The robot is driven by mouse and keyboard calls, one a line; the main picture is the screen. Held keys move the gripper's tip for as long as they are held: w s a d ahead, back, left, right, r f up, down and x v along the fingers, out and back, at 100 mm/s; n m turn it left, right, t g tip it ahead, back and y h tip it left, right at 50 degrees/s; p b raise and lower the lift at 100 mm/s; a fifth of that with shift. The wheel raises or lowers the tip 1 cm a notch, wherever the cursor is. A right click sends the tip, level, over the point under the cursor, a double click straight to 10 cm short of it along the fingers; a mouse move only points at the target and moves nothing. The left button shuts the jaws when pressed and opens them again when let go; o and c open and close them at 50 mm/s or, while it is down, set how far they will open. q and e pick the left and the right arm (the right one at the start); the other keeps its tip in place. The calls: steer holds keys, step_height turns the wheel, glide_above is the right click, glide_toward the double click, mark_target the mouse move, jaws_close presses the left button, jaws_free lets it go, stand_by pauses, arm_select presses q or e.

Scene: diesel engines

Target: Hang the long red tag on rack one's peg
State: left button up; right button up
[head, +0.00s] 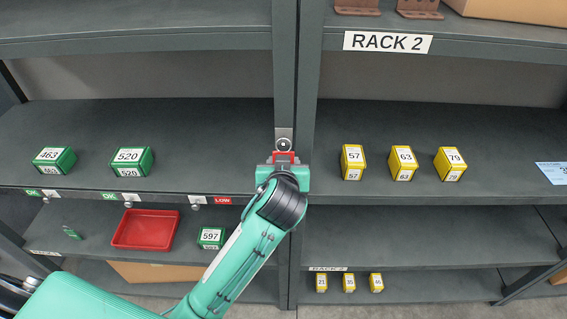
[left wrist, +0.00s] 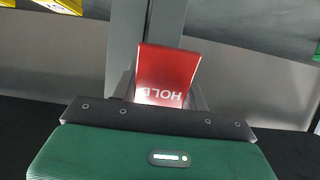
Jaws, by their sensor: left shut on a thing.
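The long red tag (head: 284,156) is in my left gripper (head: 284,167), at the upright between the two shelf bays. In the left wrist view the tag (left wrist: 168,75) stands up from the jaws, with the word HOLD upside down on it. A round peg (head: 284,144) on a pale metal plate sits on the upright, just above the tag in the head view. I cannot tell whether the tag touches the peg or hangs on it. The left gripper is shut on the tag. My right gripper is not in view.
Green boxes (head: 130,161) stand on the left shelf and yellow boxes (head: 403,162) on the right shelf. A red tray (head: 146,229) lies on the lower left shelf. The shelf edge carries small LOW (head: 209,200) and OK labels. A RACK 2 sign (head: 387,42) is at upper right.

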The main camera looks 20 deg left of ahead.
arm_select(q)
steer(key=o, duration=1)
steer(key=shift+o, duration=0.2)
steer(key=shift+s, duration=0.1)
